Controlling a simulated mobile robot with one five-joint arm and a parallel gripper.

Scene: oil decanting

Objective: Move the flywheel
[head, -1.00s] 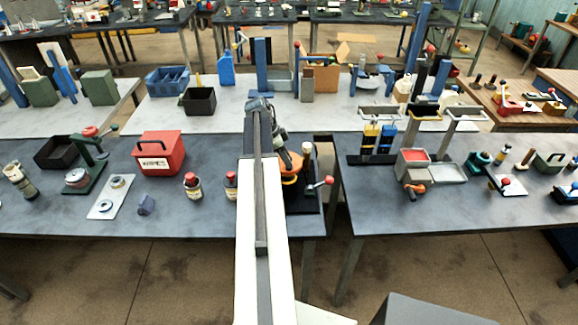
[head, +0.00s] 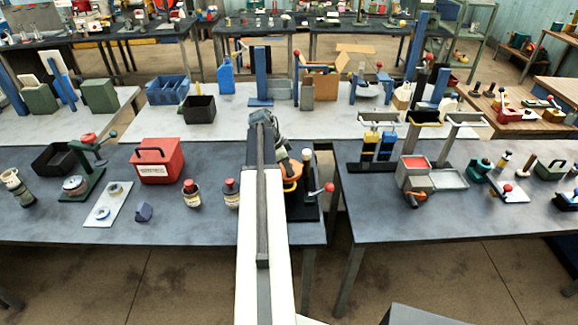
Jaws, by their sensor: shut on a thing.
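An orange round part, which looks like the flywheel (head: 292,185), shows just right of my arm, over the black-based stand on the front left bench. My arm hides its left side. My gripper (head: 284,160) reaches down to it from above and appears shut on its upper edge. The fingertips are mostly hidden, and I cannot tell whether the flywheel touches the stand. The stand (head: 308,212) has a red-knobbed lever (head: 328,187) at its right.
Two red-capped bottles (head: 191,193) stand left of my arm. A red box (head: 157,160), a white plate with rings (head: 107,203) and a green press (head: 84,180) are farther left. A gap separates this bench from the right bench (head: 400,225).

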